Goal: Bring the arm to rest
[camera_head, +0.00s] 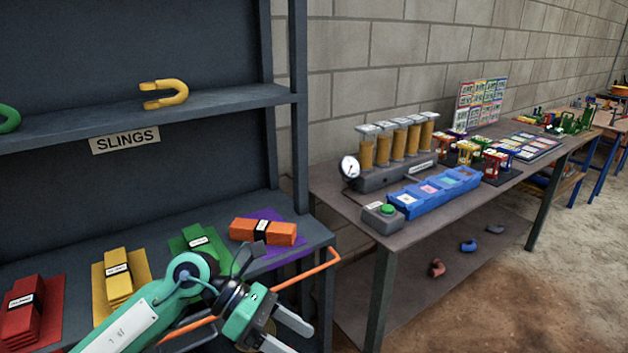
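My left arm, green with a white label, comes in from the lower left, in front of the shelf's lower board. My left gripper (291,335) is at the bottom centre, with two light grey fingers spread apart and nothing seen between them. An orange sling bundle (263,232) with a black band lies on a purple mat (258,216) behind the gripper, apart from the fingers. My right gripper does not show.
The dark shelf (200,105) carries red slings (24,312), yellow slings (118,278) and green slings (200,243). An orange rail (310,270) runs close to my gripper. A metal table (340,198) with a blue tray (435,192) stands right. Floor at lower right is clear.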

